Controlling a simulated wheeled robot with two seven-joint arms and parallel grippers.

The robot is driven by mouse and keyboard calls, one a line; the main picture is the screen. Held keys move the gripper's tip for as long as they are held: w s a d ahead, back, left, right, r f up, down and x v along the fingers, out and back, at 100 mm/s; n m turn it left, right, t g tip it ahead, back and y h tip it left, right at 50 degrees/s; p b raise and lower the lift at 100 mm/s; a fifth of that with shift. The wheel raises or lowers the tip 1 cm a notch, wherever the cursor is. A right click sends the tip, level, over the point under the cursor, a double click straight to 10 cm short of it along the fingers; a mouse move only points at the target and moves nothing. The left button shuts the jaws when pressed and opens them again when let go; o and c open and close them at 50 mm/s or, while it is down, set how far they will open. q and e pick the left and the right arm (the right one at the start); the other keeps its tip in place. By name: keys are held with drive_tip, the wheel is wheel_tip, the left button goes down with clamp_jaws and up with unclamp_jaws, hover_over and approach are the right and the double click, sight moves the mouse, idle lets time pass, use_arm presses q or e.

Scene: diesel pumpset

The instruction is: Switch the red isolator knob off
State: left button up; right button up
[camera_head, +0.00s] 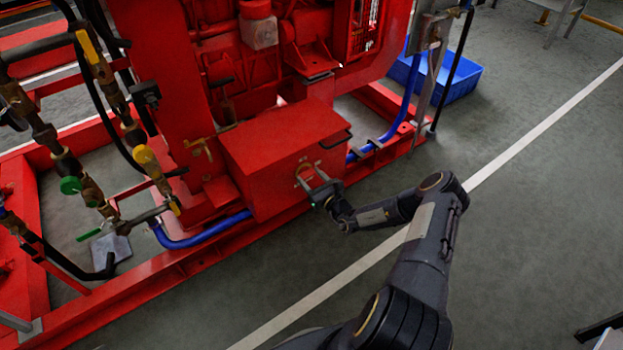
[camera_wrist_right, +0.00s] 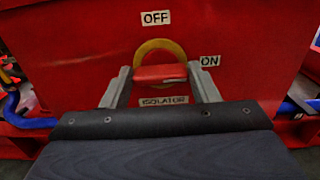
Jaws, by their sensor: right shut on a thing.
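The red isolator knob (camera_wrist_right: 161,75) is a bar handle on a yellow ring plate (camera_wrist_right: 158,48) on the front of a red box (camera_head: 262,165). In the right wrist view the knob's bar lies roughly level. An OFF label (camera_wrist_right: 157,18) is above the ring, an ON label (camera_wrist_right: 210,62) is to its right, and an ISOLATOR label (camera_wrist_right: 163,101) is below. My right gripper (camera_head: 312,184) reaches the box front, its two fingers closed on the knob's ends. In the head view the fingers largely hide the knob. My left gripper is out of view.
Valves with yellow (camera_head: 144,155) and green (camera_head: 71,185) handles stand on pipes at the left. A blue hose (camera_head: 205,235) runs along the red base frame. A blue crate (camera_head: 462,80) sits behind, at the right. The floor in front of the box is clear.

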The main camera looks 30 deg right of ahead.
drive_tip(key=n+p, duration=0.2)
drive_tip(key=n, duration=0.1)
drive_tip(key=shift+a+r+p, duration=0.1)
drive_tip(key=shift+p, duration=0.3)
drive_tip(key=n+p, duration=0.3)
drive_tip(key=n, duration=0.1)
drive_tip(key=shift+n, duration=0.4)
drive_tip(key=n+p, duration=0.1)
drive_tip(key=n, duration=0.1)
drive_tip(key=n+p, duration=0.1)
drive_tip(key=n, duration=0.2)
drive_tip(key=shift+a+f+p, duration=0.15)
drive_tip(key=shift+f+p, duration=0.05)
drive_tip(key=shift+p, duration=0.1)
drive_tip(key=n+p, duration=0.1)
drive_tip(key=n, duration=0.3)
drive_tip(key=shift+f+p, duration=0.15)
drive_tip(key=shift+p, duration=0.25)
drive_tip(key=shift+n, duration=0.5)
drive_tip(key=o, duration=1)
